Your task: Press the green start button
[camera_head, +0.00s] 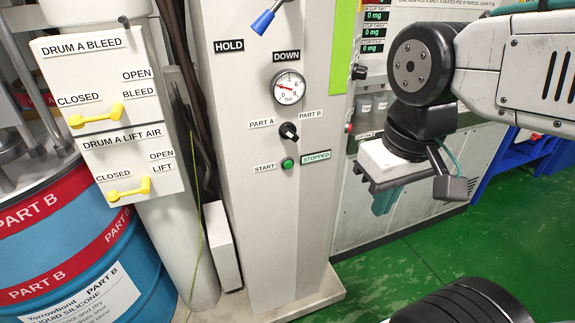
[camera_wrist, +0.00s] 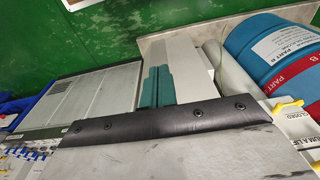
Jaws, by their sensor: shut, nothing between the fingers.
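The green start button (camera_head: 288,163) is a small round button on the front of the pale grey column (camera_head: 265,220). It sits between the START label and a green-framed STOPPED sign (camera_head: 316,157). My gripper (camera_head: 386,200) is right of the button and lower in the head view, apart from the column, with its teal fingers pointing down. The teal fingers (camera_wrist: 156,84) also show side by side in the wrist view, shut and empty. I cannot make out the button in the wrist view.
Above the button are a black PART A/PART B selector knob (camera_head: 289,131) and a round gauge (camera_head: 288,87). A blue-handled lever (camera_head: 263,21) is higher up. At left are yellow valve handles (camera_head: 128,190) and a blue drum (camera_head: 85,262).

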